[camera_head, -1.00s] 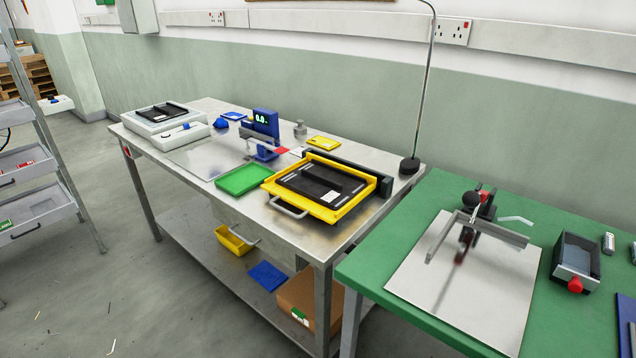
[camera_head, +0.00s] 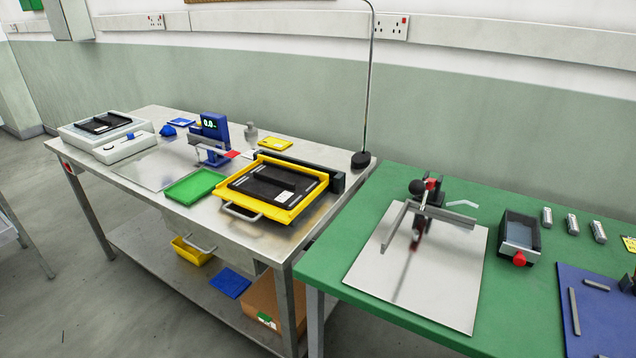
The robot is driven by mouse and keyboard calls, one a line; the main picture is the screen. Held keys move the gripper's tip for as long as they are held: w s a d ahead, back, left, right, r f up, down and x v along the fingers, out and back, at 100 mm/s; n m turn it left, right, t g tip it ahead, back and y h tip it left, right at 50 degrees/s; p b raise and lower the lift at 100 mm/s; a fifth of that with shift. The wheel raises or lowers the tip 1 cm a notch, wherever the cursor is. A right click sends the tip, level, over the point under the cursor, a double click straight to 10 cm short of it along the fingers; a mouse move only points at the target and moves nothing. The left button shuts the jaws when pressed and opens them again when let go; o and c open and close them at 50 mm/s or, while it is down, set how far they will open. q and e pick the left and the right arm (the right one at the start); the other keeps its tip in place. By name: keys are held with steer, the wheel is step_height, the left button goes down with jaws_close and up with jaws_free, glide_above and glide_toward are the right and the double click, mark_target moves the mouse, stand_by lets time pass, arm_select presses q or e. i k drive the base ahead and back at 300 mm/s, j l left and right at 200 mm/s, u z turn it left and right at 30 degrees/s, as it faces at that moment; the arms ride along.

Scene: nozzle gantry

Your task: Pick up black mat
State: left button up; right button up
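A flat black piece with dark raised parts and a small white label (camera_head: 284,195) lies inside a yellow tray (camera_head: 238,198) on the steel table. Another flat black piece (camera_head: 103,122) lies on a white box-like device (camera_head: 75,137) at the table's far left end. I cannot tell for certain which of the two is the black mat. Neither of my grippers is in view, and nothing is seen touching either black piece.
A green tray (camera_head: 194,186) and a blue device with a display (camera_head: 215,130) stand on the steel table (camera_head: 240,237). The green table (camera_head: 345,281) at right holds a metal plate with a clamp-like fixture (camera_head: 425,205), a dark box (camera_head: 520,232) and a blue mat (camera_head: 600,305).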

mark_target(282, 187)
steer(key=j+z, duration=0.1)
steer(key=z, duration=0.35)
steer(key=j+z, duration=0.1)
steer(key=z, duration=0.35)
steer(key=j+z, duration=0.15)
steer(key=z, duration=0.3)
steer(key=j+z, duration=0.4)
steer(key=k+j+z, duration=0.2)
steer(key=j+z, duration=0.2)
steer(key=k+j+z, duration=0.45)
steer(key=j+z, duration=0.15)
steer(key=k+j+z, duration=0.3)
steer(key=k+j, duration=0.7)
steer(key=k, duration=0.15)
steer(key=k+j, duration=0.65)
steer(key=k, duration=0.25)
